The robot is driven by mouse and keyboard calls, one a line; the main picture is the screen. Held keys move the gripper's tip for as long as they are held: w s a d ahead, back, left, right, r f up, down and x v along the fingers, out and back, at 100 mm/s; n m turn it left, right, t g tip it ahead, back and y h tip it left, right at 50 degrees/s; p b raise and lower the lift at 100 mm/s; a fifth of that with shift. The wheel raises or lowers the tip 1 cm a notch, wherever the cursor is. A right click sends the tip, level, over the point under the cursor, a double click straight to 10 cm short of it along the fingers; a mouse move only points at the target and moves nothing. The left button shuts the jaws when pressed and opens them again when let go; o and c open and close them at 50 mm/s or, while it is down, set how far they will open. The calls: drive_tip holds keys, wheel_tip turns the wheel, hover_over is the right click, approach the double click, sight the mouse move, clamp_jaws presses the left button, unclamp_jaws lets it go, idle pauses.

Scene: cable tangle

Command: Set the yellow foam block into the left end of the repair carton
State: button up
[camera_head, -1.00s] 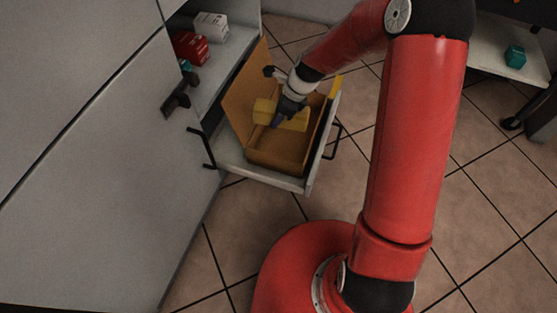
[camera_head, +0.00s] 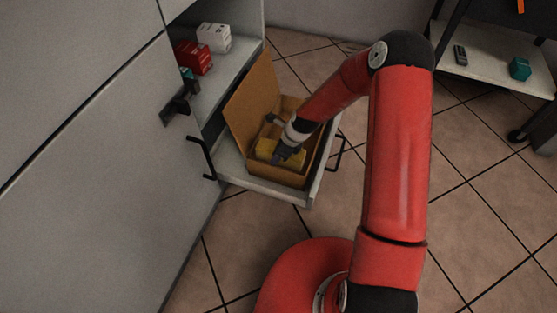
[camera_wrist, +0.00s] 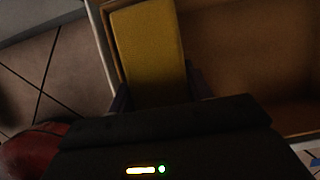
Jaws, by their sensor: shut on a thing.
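The repair carton (camera_head: 246,112) is a brown box with its lid standing open, set in a pulled-out drawer. The yellow foam block (camera_head: 266,150) is down inside the carton's walls in the head view. My gripper (camera_head: 284,156) is shut on the block. In the wrist view the yellow block (camera_wrist: 150,50) stretches away from my gripper (camera_wrist: 158,98), close along the carton's left wall. The carton's inside (camera_wrist: 262,65) is bare to the right of the block. I cannot tell whether the block touches the carton floor.
The drawer (camera_head: 262,190) has black handles, one at its right side (camera_head: 337,152). A shelf in the cabinet holds a white box (camera_head: 214,37) and a red box (camera_head: 193,58). A cart at the upper right holds a teal item (camera_head: 520,69) and a dark device (camera_head: 460,55). The tiled floor is clear.

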drive_tip(key=shift+f+b, duration=0.3)
drive_tip(key=shift+f, duration=1.7)
drive_tip(key=shift+f, duration=0.1)
drive_tip(key=shift+f+b, duration=0.45)
drive_tip(key=shift+f, duration=0.1)
